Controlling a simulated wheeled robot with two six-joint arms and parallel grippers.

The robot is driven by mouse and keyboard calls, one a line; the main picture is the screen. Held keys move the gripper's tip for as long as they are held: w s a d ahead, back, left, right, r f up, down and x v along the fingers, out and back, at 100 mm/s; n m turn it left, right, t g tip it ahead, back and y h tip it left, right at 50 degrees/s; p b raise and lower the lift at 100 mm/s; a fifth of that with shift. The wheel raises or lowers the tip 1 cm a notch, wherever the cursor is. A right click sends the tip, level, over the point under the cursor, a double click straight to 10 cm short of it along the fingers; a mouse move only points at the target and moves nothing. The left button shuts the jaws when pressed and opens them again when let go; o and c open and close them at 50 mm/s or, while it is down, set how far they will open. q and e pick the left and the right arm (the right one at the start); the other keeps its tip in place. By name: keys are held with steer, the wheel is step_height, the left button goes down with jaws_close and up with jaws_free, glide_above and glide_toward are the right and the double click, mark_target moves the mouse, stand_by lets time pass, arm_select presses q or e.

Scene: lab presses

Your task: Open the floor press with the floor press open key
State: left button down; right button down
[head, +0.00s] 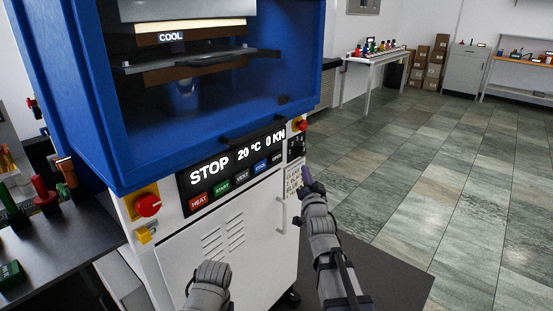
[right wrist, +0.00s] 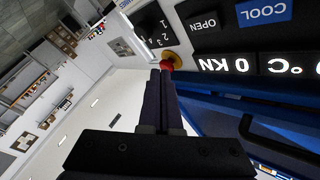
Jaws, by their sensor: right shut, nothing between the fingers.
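The floor press (head: 230,240) stands at left centre in the head view, with a blue upper housing and a white lower cabinet. Its panel reads STOP, 20 °C and 0 KN. The dark open key (head: 277,159) is the rightmost of the row of keys. It also shows, upside down, in the right wrist view (right wrist: 203,24). My right gripper (head: 306,172) is shut and empty, just right of the panel and slightly below the open key. In the right wrist view its fingertips (right wrist: 160,73) appear near a red knob, apart from the open key. My left gripper is out of view.
A red knob (head: 300,125) sits at the panel's upper right, and a red knob (head: 148,205) on yellow at its left. A black handle (head: 252,130) juts out above the display. A dark bench (head: 70,240) stands at left. Tiled floor (head: 440,160) is clear at right.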

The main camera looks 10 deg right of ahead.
mark_target(281, 154)
steer(key=w+a, duration=0.5)
steer(key=w, duration=0.2)
steer(key=shift+a, duration=0.25)
stand_by(2.1)
steer(key=shift+w+a, duration=0.25)
steer(key=shift+w, duration=0.05)
